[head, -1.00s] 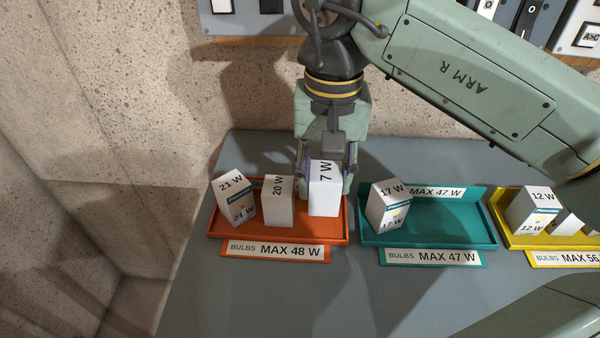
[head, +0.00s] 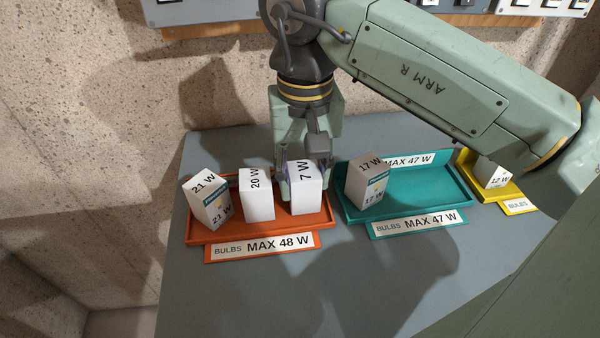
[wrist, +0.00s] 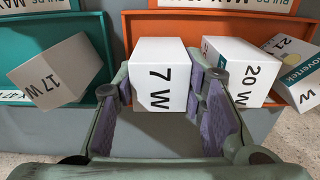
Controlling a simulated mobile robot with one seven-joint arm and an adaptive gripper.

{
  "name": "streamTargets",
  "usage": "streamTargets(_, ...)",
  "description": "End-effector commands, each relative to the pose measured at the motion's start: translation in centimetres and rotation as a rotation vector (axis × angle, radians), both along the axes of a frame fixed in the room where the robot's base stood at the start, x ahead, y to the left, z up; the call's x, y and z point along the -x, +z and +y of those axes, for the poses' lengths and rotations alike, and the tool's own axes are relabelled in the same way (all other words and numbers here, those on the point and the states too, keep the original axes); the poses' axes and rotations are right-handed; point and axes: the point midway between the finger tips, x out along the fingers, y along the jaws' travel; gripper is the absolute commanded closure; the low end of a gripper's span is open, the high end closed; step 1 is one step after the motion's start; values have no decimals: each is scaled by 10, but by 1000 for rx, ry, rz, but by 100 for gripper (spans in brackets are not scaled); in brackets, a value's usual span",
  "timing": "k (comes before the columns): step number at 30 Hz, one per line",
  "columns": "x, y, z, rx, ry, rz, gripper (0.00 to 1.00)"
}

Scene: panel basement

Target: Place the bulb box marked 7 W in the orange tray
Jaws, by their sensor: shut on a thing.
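The white bulb box marked 7 W (head: 306,190) is upright at the right end of the orange tray (head: 258,238). My gripper (head: 305,182) is shut on it from behind. In the wrist view the 7 W box (wrist: 158,75) sits between the two purple-padded fingers (wrist: 165,95). Whether its base touches the tray floor cannot be told. A 20 W box (head: 258,195) stands upright in the same tray, close to its left. A tilted 21 W box (head: 207,200) is at the tray's left end.
The teal tray (head: 425,205) to the right holds a tilted 17 W box (head: 367,182). A yellow tray (head: 518,206) with a 12 W box (head: 494,174) is farther right, partly hidden by my arm. The grey table (head: 330,285) is clear in front. A concrete wall stands behind.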

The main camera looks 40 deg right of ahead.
Motion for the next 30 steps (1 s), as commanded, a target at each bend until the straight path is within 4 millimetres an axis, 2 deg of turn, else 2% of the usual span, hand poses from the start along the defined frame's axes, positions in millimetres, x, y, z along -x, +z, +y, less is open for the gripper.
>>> streamTargets(4,0,-5,0,-1,1,0,90)
streamTargets(5,0,-4,0,0,1,0,61)
streamTargets(8,0,-3,0,0,1,0,54)
streamTargets(16,0,-3,0,0,0,0,54)
streamTargets(20,0,5,0,0,0,0,54)
streamTargets(23,-1,22,1,-1,2,-2,54)
streamTargets(30,-1,76,1,-2,3,-2,54)
